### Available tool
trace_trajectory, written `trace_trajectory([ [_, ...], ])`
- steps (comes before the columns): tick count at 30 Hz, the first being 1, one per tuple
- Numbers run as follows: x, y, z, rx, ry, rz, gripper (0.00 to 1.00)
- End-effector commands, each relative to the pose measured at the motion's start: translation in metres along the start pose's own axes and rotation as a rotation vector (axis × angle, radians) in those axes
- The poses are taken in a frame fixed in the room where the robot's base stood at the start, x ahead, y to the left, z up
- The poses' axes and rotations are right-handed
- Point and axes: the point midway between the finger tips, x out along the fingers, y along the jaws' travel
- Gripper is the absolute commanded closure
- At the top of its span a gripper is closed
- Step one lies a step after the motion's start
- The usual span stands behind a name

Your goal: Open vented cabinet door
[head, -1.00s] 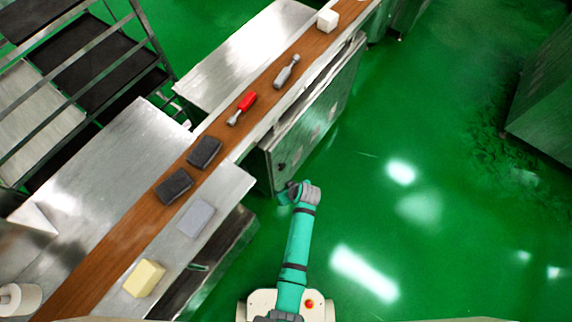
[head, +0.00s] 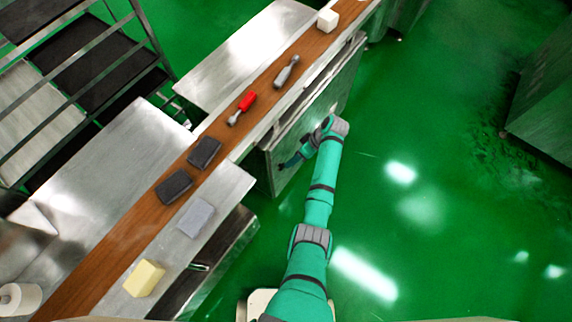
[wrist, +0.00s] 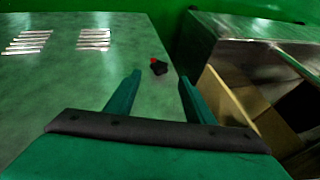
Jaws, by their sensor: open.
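The vented cabinet door (wrist: 75,75) fills the left of the wrist view as a greenish metal panel with two groups of slotted vents near its upper left. A small black knob (wrist: 158,67) with a red mark sits near the door's edge. In the wrist view my gripper (wrist: 157,82) is open and empty, its two teal fingers apart, with the knob showing between and beyond their tips. In the head view the cabinet (head: 300,130) stands under the conveyor, and my forearm and wrist reach in front of it, hiding much of the door.
A wooden conveyor strip (head: 120,235) carries a red-handled tool (head: 243,107), dark blocks (head: 205,152) and other items. An open shelf compartment (wrist: 255,105) lies right of the door in the wrist view. Green floor (head: 450,200) is free to the right.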

Motion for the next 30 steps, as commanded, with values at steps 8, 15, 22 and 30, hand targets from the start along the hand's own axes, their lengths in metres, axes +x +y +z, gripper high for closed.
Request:
trace_trajectory([
  [8,0.050,-0.001,0.000,0.000,-0.001,-0.001,0.52],
  [15,0.073,0.000,0.000,0.001,0.000,0.001,0.52],
  [22,0.078,0.000,0.000,0.000,0.000,0.002,0.52],
  [30,0.078,0.000,0.000,0.001,0.000,0.002,0.83],
])
